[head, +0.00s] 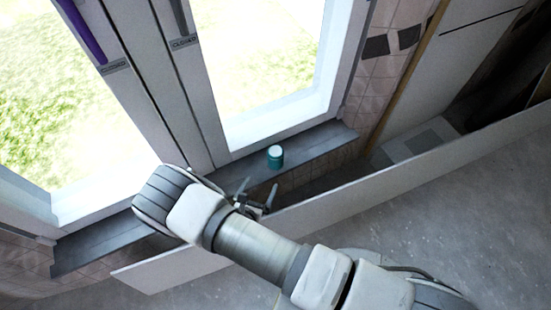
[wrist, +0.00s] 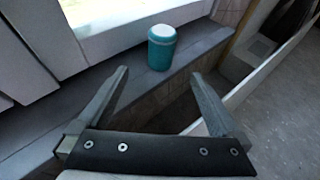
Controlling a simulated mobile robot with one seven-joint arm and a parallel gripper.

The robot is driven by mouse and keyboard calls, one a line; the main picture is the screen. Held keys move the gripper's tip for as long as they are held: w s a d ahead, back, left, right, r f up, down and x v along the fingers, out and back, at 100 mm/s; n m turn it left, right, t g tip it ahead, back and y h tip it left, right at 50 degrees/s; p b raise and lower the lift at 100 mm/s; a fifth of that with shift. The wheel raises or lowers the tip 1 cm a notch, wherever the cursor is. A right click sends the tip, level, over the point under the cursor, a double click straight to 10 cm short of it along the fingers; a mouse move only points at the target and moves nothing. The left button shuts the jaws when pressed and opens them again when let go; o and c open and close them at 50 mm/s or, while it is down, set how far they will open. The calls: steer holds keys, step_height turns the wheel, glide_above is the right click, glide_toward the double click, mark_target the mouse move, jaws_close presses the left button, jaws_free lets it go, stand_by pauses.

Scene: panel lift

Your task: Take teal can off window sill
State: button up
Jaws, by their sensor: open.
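The teal can (head: 275,158) with a white top stands upright on the grey window sill (head: 312,144) in the head view. In the wrist view the can (wrist: 162,48) stands on the sill (wrist: 201,45), beyond my fingertips and between their lines. My gripper (head: 258,190) is open and empty, a short way to the near left of the can in the head view. In the wrist view my gripper (wrist: 160,76) has its two fingers spread wide. The fingers do not touch the can.
A tall window (head: 265,60) with white frames rises behind the sill. A purple handle (head: 82,32) is at upper left. A long pale panel (head: 400,175) stands in front of the sill, with a gap between them. Grey floor (head: 470,215) lies clear at right.

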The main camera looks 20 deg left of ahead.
mark_target(273, 162)
steer(key=b+x, duration=0.2)
steer(key=x, duration=0.8)
steer(key=shift+w+d+f+b, duration=0.1)
steer(key=shift+w+f+b, duration=0.05)
steer(key=shift+b, duration=0.25)
steer(key=shift+w+f, duration=0.15)
steer(key=shift+w, duration=0.4)
steer(key=b+x, duration=0.2)
steer(key=x, duration=0.2)
steer(key=shift+w+f, duration=0.15)
steer(key=shift+w, duration=0.5)
steer(key=c, duration=1.5)
steer(key=shift+c, duration=0.2)
